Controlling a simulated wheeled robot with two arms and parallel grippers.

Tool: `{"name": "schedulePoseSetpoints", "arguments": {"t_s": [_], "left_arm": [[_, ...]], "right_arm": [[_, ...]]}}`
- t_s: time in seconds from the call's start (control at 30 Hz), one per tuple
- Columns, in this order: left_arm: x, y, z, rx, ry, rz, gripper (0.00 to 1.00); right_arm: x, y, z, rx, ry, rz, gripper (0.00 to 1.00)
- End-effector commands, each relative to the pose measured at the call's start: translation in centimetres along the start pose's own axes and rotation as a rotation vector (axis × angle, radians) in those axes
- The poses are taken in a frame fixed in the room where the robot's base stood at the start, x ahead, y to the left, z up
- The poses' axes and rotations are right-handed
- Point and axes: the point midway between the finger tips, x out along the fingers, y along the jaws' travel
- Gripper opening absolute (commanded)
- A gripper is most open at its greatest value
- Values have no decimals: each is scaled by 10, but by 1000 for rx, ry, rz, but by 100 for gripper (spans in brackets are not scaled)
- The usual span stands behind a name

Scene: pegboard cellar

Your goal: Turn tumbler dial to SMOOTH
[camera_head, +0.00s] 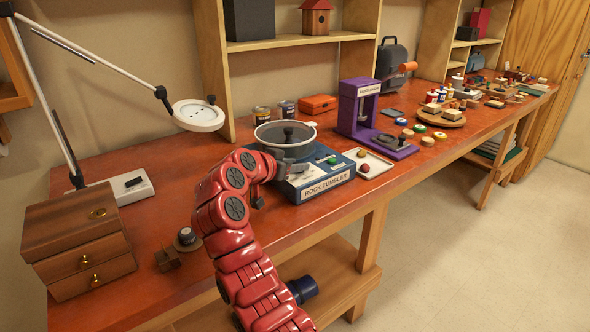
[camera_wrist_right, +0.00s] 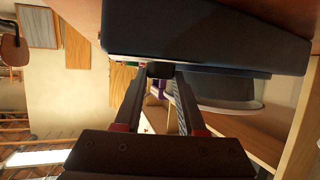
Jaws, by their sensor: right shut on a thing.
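The rock tumbler has a blue base (camera_head: 342,190) with a "ROCK TUMBLER" label and a clear-walled drum (camera_head: 285,140) on top. It stands near the bench's front edge. My right gripper (camera_head: 284,170) reaches in at the tumbler's left side. In the right wrist view, my right gripper (camera_wrist_right: 160,74) is shut on a small dark knob (camera_wrist_right: 160,70), which looks like the tumbler dial, beside the dark blue base (camera_wrist_right: 200,38). The dial's markings and pointer are hidden, so its setting cannot be read. My left gripper is out of view.
A green button (camera_head: 331,160) shows on the tumbler's top panel. A white tray with stones (camera_head: 378,163) and a purple press (camera_head: 348,108) stand to the right. A wooden drawer box (camera_head: 75,235) and desk lamp (camera_head: 198,115) stand left. The red bench top between them is mostly clear.

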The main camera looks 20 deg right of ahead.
Motion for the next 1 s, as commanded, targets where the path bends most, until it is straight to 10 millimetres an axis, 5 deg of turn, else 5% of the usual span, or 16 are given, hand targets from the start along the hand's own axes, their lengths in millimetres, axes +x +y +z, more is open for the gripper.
{"name": "schedulePoseSetpoints", "arguments": {"t_s": [0.3, 0.33, 0.5, 0.83, 1.0], "left_arm": [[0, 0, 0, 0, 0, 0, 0], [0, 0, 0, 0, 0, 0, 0], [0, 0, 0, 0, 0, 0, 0], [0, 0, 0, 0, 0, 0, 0], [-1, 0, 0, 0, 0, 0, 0]], "right_arm": [[1, 0, 4, -7, -8, 4, 0], [1, 0, 4, -7, -8, 4, 43], [1, 0, 3, -5, -5, 3, 69], [-3, -1, 2, -3, -2, 0, 69], [-28, -2, 2, -4, -2, -4, 69]]}}
